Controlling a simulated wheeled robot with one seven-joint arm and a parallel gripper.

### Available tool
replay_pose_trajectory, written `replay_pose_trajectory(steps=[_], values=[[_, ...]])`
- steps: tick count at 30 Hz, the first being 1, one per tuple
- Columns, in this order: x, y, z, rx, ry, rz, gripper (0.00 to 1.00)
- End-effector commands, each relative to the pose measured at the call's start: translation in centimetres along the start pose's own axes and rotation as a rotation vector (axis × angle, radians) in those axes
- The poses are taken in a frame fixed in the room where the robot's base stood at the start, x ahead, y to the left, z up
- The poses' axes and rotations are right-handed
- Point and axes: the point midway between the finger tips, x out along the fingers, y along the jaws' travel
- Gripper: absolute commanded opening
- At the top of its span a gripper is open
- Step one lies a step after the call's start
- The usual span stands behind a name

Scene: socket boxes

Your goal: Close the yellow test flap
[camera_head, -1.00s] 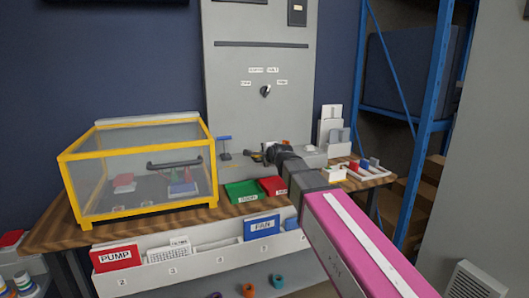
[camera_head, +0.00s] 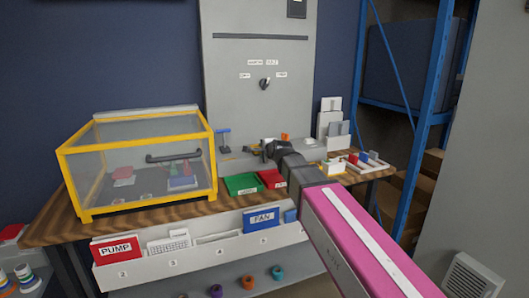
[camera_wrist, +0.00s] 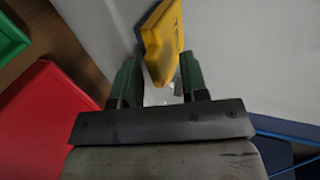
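The yellow flap (camera_wrist: 163,42) shows in the wrist view as a tilted yellow piece against a pale grey surface. Its lower end lies between the tips of my gripper (camera_wrist: 160,78), closer to the right finger. The two green fingers stand apart, and I cannot tell whether either touches the flap. In the head view my gripper (camera_head: 267,150) is a dark shape over the back of the bench, beside the grey cabinet. The flap is too small or hidden there to make out clearly.
A yellow-framed clear case (camera_head: 137,200) with a black handle stands on the wooden bench at left. A green bin (camera_head: 241,184) and a red bin (camera_head: 271,179) sit below my gripper. White holders (camera_head: 330,120) stand at right. A blue rack (camera_head: 432,110) is farther right.

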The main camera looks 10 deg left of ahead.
Motion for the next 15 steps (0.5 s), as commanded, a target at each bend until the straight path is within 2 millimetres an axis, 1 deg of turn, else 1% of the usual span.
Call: replay_pose_trajectory(steps=[8,11,15], values=[[-0.4,0.0,0.0,0.000,0.001,-0.003,0.41],[-1.1,0.0,0.0,0.000,0.001,-0.003,0.41],[-3.0,0.1,0.0,0.000,0.001,-0.003,0.41]])
